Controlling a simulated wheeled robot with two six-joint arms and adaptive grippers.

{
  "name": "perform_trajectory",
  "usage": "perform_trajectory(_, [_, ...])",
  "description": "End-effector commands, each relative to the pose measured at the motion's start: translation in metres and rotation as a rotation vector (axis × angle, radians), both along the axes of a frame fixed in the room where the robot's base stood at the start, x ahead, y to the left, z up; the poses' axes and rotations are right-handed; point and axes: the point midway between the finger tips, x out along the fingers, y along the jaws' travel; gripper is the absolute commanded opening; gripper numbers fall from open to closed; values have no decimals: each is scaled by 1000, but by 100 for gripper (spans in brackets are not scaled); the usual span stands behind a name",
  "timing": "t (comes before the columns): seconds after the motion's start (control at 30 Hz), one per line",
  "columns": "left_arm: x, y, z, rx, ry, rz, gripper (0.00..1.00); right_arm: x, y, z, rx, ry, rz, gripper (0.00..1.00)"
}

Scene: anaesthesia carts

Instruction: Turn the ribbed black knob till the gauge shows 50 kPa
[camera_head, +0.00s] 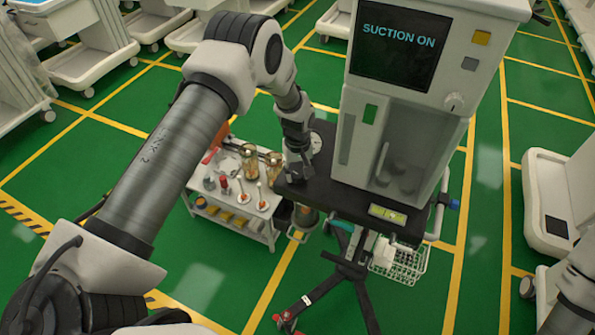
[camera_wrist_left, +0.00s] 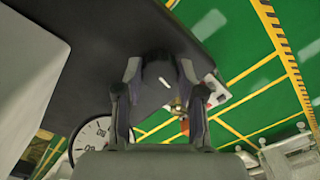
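The gauge (camera_head: 316,143) is a small round white dial at the left edge of the black shelf; its needle is too small to read there. In the left wrist view the dial (camera_wrist_left: 92,134) is partly cut off by my gripper, with a few numerals showing but no clear reading. My left gripper (camera_head: 298,176) points down beside the gauge. In the left wrist view its fingers (camera_wrist_left: 160,78) stand apart around a dark rounded shape (camera_wrist_left: 160,70), which may be the black knob; its ribs do not show and I cannot tell if the fingers press on it.
The cart's screen (camera_head: 400,42) reads SUCTION ON above the black shelf (camera_head: 345,197). A white trolley (camera_head: 237,222) with jars and small items stands left of the shelf. A wire basket (camera_head: 400,262) hangs below.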

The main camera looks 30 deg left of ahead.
Motion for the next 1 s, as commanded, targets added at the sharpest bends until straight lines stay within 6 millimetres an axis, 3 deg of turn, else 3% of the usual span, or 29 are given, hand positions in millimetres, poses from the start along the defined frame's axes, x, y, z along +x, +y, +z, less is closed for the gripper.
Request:
perform_trajectory(0.47, [1, 1, -2, 1, -4, -81, 4, 0, 0, -9, 0, 0, 0, 0])
perform_trajectory(1.0, [2, 1, -1, 1, -4, -447, 4, 0, 0, -34, 0, 0, 0, 0])
